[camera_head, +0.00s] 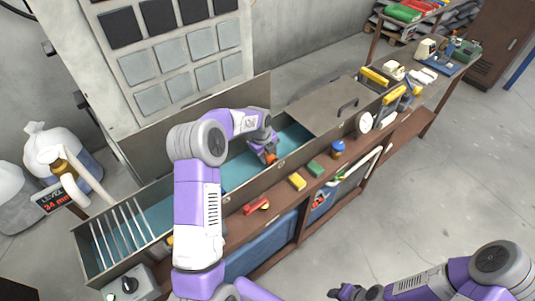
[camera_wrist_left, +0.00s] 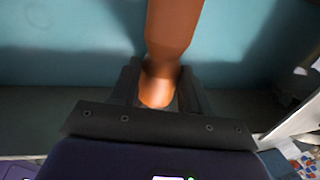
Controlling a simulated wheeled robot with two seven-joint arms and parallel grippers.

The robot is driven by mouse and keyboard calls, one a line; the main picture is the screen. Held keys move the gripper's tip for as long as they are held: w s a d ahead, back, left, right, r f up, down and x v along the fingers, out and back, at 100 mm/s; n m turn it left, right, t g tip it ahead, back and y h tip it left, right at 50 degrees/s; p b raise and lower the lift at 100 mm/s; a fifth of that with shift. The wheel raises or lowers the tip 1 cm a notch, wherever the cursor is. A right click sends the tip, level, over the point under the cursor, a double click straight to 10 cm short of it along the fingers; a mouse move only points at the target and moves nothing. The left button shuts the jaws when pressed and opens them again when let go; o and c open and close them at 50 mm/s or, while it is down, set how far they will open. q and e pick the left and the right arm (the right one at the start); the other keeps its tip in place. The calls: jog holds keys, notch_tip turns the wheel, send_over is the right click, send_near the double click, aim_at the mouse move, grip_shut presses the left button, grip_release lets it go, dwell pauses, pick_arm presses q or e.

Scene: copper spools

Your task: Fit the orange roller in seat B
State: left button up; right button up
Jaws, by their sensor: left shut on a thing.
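My left gripper (camera_head: 265,149) reaches down into the long metal trough with a blue-green inside. It is shut on the orange roller (camera_head: 271,158), of which only a small end shows in the head view. In the left wrist view the roller (camera_wrist_left: 172,32) stands between the two dark fingers of the gripper (camera_wrist_left: 158,88), its rounded end toward the camera and its far end out of frame. I cannot make out seat B or its label. My right gripper (camera_head: 346,292) is low at the bottom edge, away from the trough; its jaws are too small to read.
The trough (camera_head: 235,172) has white bars (camera_head: 122,228) across its left end and a metal lid (camera_head: 318,103) with a handle at right.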

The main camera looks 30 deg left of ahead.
pick_arm(q)
jog(key=o, duration=1.3)
jog(key=r, duration=0.2)
jog(key=s+r, duration=0.1)
jog(key=r, duration=0.4)
jog(key=shift+s+a+r, duration=0.15)
jog(key=shift+s+a, duration=0.05)
jog(key=shift+a, duration=0.05)
